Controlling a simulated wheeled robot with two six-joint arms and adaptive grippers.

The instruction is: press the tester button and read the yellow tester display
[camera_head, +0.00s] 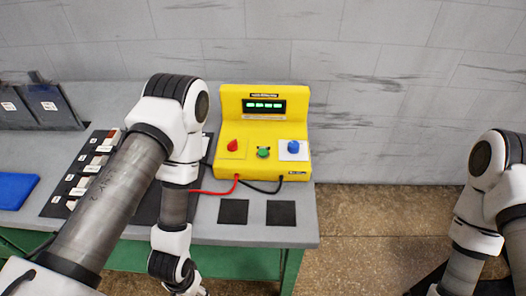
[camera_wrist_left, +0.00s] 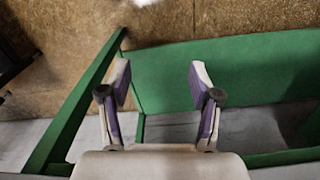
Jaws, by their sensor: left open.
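The yellow tester (camera_head: 232,104) stands upright at the back right of the grey bench in the head view. Its dark display (camera_head: 264,106) shows lit green characters, too small to read. On its sloped front are a red knob (camera_head: 233,145), a green button (camera_head: 263,152) and a blue knob (camera_head: 293,146) on a white plate. My left gripper (camera_wrist_left: 160,72) is open and empty in the left wrist view, pointing down past the bench's green frame. It is apart from the tester, and in the head view it is mostly cut off at the bottom edge. My right gripper is out of view.
Red (camera_head: 212,192) and black (camera_head: 262,188) leads run from the tester. Two black pads (camera_head: 233,212) lie before it. A black tray (camera_head: 59,190) with labelled slots, a blue mat (camera_head: 15,190) and dark panels (camera_head: 47,105) are at left. A green frame (camera_wrist_left: 220,72) supports the bench.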

